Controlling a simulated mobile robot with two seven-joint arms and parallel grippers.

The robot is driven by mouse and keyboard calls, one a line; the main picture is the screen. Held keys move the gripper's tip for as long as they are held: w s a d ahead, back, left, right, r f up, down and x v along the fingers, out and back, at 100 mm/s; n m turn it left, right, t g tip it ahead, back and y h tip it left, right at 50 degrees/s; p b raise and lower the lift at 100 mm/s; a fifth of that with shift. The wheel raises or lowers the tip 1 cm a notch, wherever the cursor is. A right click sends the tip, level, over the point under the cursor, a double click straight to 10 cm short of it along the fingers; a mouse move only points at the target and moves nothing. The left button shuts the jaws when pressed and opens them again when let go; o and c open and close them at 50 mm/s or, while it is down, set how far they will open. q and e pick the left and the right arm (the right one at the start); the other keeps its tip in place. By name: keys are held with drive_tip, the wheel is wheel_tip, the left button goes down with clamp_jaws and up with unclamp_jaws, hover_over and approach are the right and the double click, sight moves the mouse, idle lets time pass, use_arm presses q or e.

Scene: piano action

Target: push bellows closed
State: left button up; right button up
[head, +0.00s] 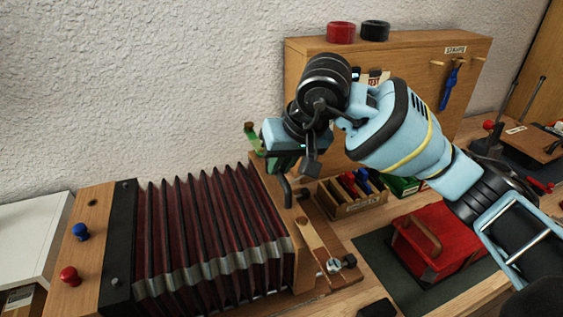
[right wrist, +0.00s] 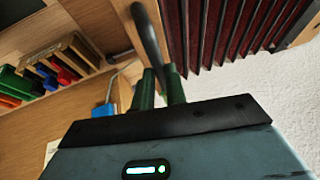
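The bellows (head: 205,235) has dark red pleats with grey corners and stands spread open between a wooden end board (head: 92,240) on the left and a wooden board (head: 275,205) on the right. Its pleats also show at the top of the right wrist view (right wrist: 225,25). My right gripper (head: 290,165) is above the right board, at a dark bent handle (head: 287,190). In the right wrist view the handle runs down between the gripper's two green fingers (right wrist: 161,88), which look shut on it. The exact contact is partly hidden. My left gripper is not in view.
A red toolbox (head: 440,245) stands on a dark mat at the right. A small wooden tray (head: 352,207) of coloured pieces is behind the right board. A wooden cabinet (head: 415,65) stands against the wall. Red and blue knobs (head: 68,275) sit on the left board.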

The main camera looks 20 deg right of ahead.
clamp_jaws()
drive_tip(key=shift+a, duration=0.1)
drive_tip(key=a, duration=2)
drive_tip(key=shift+s, duration=0.45)
drive_tip(key=o, duration=0.6)
unclamp_jaws()
drive_tip(key=shift+a, duration=0.2)
drive_tip(key=shift+c, duration=0.2)
drive_tip(key=shift+d, duration=0.2)
drive_tip(key=v, duration=0.7)
drive_tip(key=shift+r, duration=0.35)
